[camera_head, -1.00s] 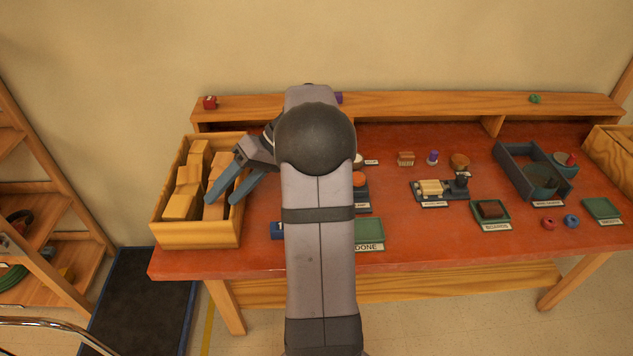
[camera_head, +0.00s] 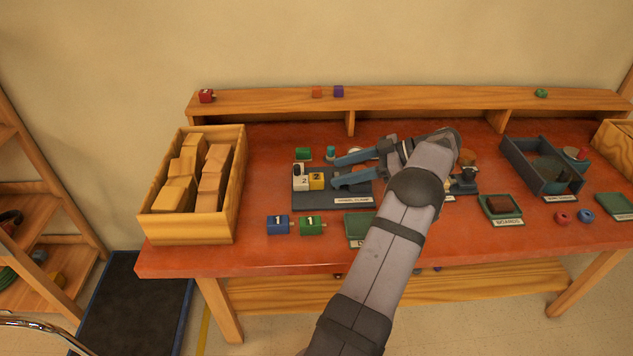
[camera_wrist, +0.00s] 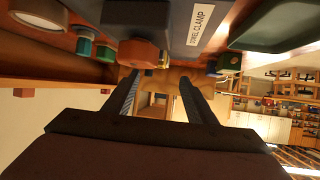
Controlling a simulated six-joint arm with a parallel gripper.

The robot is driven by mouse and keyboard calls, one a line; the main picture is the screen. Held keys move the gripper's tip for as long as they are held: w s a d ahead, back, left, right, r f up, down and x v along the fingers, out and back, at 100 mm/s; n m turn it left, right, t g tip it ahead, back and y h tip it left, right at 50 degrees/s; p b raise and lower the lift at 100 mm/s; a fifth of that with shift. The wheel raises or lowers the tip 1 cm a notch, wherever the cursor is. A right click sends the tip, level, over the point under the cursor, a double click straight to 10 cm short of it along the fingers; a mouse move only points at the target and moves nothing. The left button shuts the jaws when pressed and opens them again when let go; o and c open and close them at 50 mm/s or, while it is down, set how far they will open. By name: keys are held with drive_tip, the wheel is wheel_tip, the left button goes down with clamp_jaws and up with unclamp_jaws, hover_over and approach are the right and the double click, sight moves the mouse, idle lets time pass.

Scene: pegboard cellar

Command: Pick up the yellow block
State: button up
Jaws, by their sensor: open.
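The yellow block (camera_head: 316,181), marked 2, sits at the left end of the dark dowel clamp fixture (camera_head: 335,200), right beside a white block (camera_head: 299,183) also marked 2. My gripper (camera_head: 335,173) is open and empty. Its two blue-grey fingers point left toward the yellow block, with their tips just to its right in the picture. The fingers (camera_wrist: 158,76) also show in the wrist view, spread apart with nothing held between them. I cannot clearly make out the yellow block in that view. My arm covers part of the bench right of the fixture.
A blue block (camera_head: 278,225) and a green block (camera_head: 311,225) lie in front of the fixture. A smaller green block (camera_head: 303,153) and a teal piece (camera_head: 330,153) stand behind it. A wooden crate (camera_head: 190,229) of blocks is at left. Bench between crate and fixture is clear.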

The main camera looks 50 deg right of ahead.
sight(318, 177)
drive_tip(key=shift+d+f+p+x, duration=0.15)
drive_tip(key=shift+p+x, duration=0.45)
drive_tip(key=shift+x, duration=1)
drive_tip(key=shift+d+f+p+x, duration=0.15)
drive_tip(key=shift+p+x, duration=0.45)
drive_tip(key=shift+x, duration=1)
drive_tip(key=shift+w+r, duration=0.1)
drive_tip(key=c, duration=1.2)
